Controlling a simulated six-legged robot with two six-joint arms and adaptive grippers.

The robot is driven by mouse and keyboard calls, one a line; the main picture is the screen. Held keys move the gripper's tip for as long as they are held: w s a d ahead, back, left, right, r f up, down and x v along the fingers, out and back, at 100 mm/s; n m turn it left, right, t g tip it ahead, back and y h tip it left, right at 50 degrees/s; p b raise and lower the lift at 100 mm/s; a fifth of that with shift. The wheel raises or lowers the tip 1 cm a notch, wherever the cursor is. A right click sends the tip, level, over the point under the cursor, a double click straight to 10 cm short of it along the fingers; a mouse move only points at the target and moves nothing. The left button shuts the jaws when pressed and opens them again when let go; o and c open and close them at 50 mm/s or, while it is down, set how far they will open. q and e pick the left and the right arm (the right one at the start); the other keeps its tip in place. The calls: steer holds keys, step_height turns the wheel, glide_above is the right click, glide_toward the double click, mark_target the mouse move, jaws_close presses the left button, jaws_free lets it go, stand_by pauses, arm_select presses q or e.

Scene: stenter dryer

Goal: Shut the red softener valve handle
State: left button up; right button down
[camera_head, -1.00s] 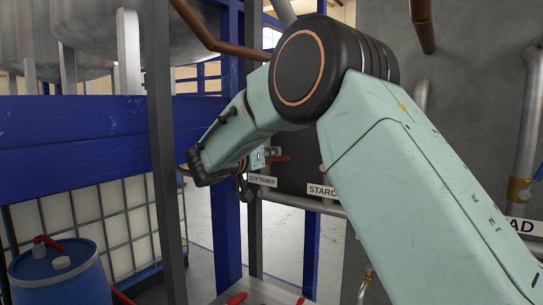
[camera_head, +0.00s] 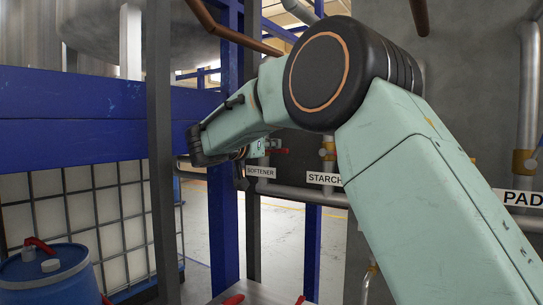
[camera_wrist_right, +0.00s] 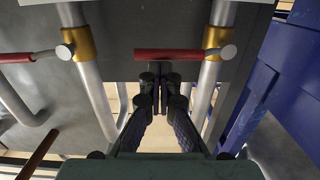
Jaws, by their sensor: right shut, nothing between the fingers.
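The red softener valve handle (camera_head: 277,151) sits above the SOFTENER label (camera_head: 261,172) in the head view, partly hidden by my right arm. In the right wrist view the red handle (camera_wrist_right: 183,55) lies crosswise to its pipe, reaching left from a brass valve body (camera_wrist_right: 217,42). My right gripper (camera_wrist_right: 161,78) is shut and empty, its fingertips close beside the handle's lower edge in that view. I cannot tell whether they touch it. In the head view the right gripper (camera_head: 241,178) is small, dark and partly hidden beside the label. My left gripper is not in view.
A second red handle (camera_wrist_right: 15,57) with a brass valve (camera_wrist_right: 80,42) is at the left in the wrist view. Blue posts (camera_head: 223,220) stand close to the softener valve. STARCH (camera_head: 324,178) and PAD (camera_head: 522,198) labels lie rightward. A blue drum (camera_head: 45,280) stands lower left.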

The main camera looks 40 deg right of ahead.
steer(key=shift+f+b, duration=0.3)
steer(key=shift+f, duration=0.35)
steer(key=shift+r, duration=0.1)
steer(key=s+a+r+b, duration=0.2)
steer(key=a+r, duration=0.3)
steer(key=a, duration=0.5)
steer(key=shift+s+a+r, duration=0.15)
steer(key=shift+s, duration=0.4)
steer(key=shift+s, duration=0.1)
steer(key=shift+r, duration=0.1)
